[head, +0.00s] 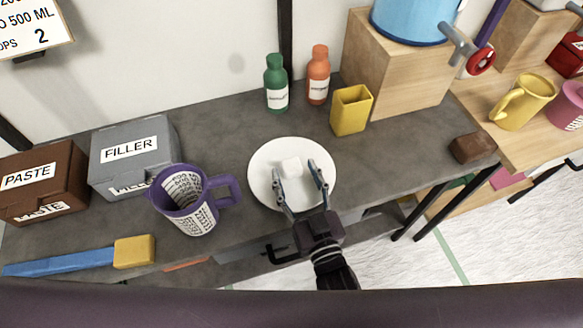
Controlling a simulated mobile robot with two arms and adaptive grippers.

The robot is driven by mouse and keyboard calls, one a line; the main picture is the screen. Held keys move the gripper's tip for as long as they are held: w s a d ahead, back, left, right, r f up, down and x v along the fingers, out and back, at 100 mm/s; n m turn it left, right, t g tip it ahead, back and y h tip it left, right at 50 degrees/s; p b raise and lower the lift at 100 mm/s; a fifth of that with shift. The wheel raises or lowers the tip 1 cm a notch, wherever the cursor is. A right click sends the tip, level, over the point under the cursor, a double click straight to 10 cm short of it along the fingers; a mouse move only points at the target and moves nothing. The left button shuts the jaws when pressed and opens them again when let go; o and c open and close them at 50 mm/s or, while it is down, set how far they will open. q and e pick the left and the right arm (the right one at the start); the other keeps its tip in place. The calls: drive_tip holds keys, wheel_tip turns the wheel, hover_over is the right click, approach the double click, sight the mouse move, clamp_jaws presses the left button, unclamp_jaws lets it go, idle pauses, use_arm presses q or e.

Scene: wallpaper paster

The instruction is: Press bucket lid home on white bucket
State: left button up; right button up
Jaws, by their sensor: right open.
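A round white lid (263,160) with a small pale block-shaped knob (291,166) shows near the front middle of the grey bench. No bucket wall shows clearly around it, so I cannot tell whether the white bucket is beneath it or how the lid sits. My right gripper (296,172) is over the lid, open, with one finger on each side of the knob. I cannot tell whether the fingertips touch the lid. My left gripper is not in view.
A purple measuring jug (188,208) stands left of the lid. A yellow cup (351,110), a green bottle (276,84) and an orange bottle (318,76) stand behind. Boxes marked FILLER (135,172) and PASTE (45,200) are at left. A wooden block (398,80) supports a blue container (410,18).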

drive_tip(key=shift+w+a, duration=0.2)
drive_tip(key=shift+w, duration=0.3)
drive_tip(key=shift+w+a, duration=0.1)
drive_tip(key=shift+w, duration=0.1)
drive_tip(key=c, duration=1.1)
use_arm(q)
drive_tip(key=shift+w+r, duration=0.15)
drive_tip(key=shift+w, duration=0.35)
use_arm(e)
drive_tip(key=shift+c, duration=1)
drive_tip(key=shift+r, duration=0.1)
